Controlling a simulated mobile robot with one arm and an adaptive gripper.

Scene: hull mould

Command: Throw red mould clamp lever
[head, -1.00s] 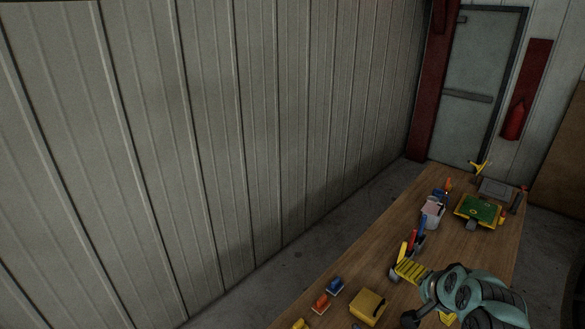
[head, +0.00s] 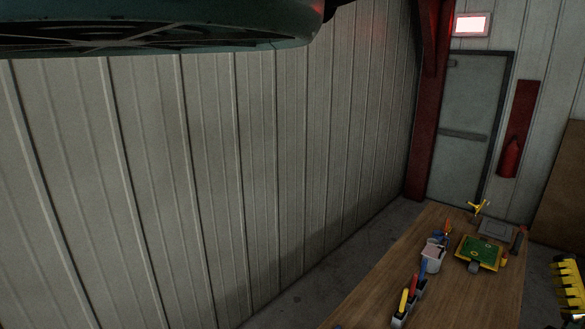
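A row of levers stands on the wooden bench (head: 455,295) near the lower edge of the head view. The red lever (head: 413,284) is in the middle, with a yellow lever (head: 403,300) on its near side and a blue lever (head: 423,268) on its far side. They are small in the picture, so their exact tilt is hard to tell.
A pale bin (head: 433,258) stands beyond the levers. A green and yellow fixture (head: 479,252), a grey plate (head: 495,229) and a yellow handle (head: 479,208) are at the far end. The ribbed wall (head: 220,180) runs along the left. The bench's near right part is bare.

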